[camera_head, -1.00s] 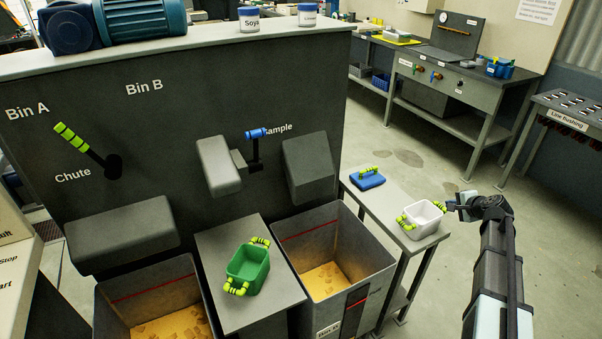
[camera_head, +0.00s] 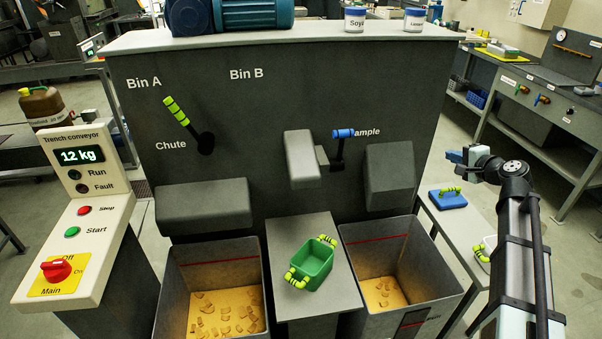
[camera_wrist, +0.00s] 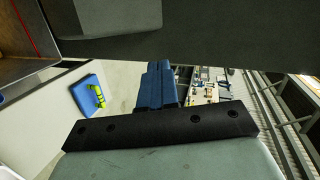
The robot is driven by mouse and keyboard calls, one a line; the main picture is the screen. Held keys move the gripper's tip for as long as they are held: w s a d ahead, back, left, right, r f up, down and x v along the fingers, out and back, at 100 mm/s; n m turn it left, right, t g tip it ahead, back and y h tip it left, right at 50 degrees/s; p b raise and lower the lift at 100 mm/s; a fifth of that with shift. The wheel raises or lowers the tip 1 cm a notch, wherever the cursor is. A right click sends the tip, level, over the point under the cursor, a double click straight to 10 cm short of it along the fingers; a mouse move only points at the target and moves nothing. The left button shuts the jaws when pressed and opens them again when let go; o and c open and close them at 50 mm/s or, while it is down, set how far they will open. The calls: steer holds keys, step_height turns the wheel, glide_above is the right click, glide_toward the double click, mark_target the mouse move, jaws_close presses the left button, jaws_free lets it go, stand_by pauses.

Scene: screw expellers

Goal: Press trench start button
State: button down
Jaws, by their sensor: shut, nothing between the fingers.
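The trench conveyor panel (camera_head: 88,162) stands at the left in the head view, with a lit display (camera_head: 82,155) reading 12 kg. The green Start button (camera_head: 72,232) sits on its sloped face below the red Stop button (camera_head: 84,210). A red Main knob (camera_head: 55,270) on a yellow plate is lower, between Off and On marks.
The grey machine (camera_head: 270,105) with green and blue levers fills the middle. Two bins (camera_head: 215,255) with pale pieces stand below, and a green tub (camera_head: 314,264) sits between them.

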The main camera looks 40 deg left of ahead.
steer(key=s+a+r+n+g+y, duration=0.1)
steer(key=s+a+r+n+g, duration=0.3)
steer(key=s+a, duration=0.6)
steer(key=s+a+r+n+g+y, duration=0.15)
steer(key=s+a+r, duration=0.55)
steer(key=a, duration=0.7)
steer(key=s+a+r+n+g+y, duration=0.25)
steer(key=s+a+r, duration=0.25)
steer(key=s+a, duration=0.45)
steer(key=s+a+f+n+g+h, duration=0.1)
steer(key=s+a+f+n+h, duration=0.15)
steer(key=s+a, duration=0.5)
steer(key=s+a+f+n+h, duration=0.2)
steer(key=s+a+f+n, duration=0.15)
steer(key=a, duration=0.65)
steer(key=n+t+h, duration=0.7)
steer(key=t+h, duration=0.1)
glide_above(68, 233)
step_height(68, 233, down, 5)
steer(key=shift+f, duration=0.15)
steer(key=shift+f, duration=4.25)
